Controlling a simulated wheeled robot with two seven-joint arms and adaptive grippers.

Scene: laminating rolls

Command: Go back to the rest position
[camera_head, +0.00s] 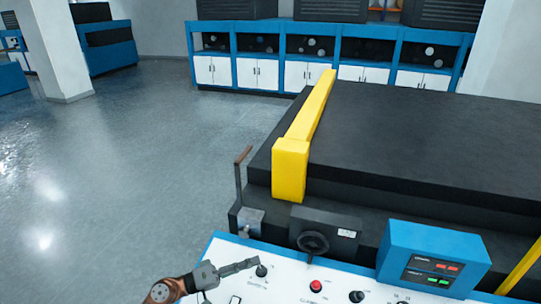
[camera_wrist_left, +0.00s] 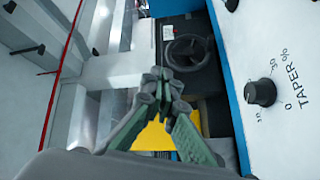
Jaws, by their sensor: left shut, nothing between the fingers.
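My left gripper (camera_head: 252,263) comes in from the bottom left of the head view. Its fingers are shut and empty, pointing right, with the tips over or beside a black knob (camera_head: 261,271) on the white control panel (camera_head: 225,262). I cannot tell whether they touch it. In the left wrist view the gripper (camera_wrist_left: 160,78) has its fingertips together. A black handwheel (camera_wrist_left: 187,52) lies beyond them, and a knob marked TAPER (camera_wrist_left: 260,92) is to the right. My right gripper is not in view.
The laminating machine has a black bed (camera_head: 420,140), a yellow bar (camera_head: 290,165) and a blue display box (camera_head: 433,255). A red button (camera_head: 316,286) and a lever (camera_head: 239,180) are near the panel. Open grey floor (camera_head: 130,170) is to the left; blue cabinets (camera_head: 260,72) stand behind.

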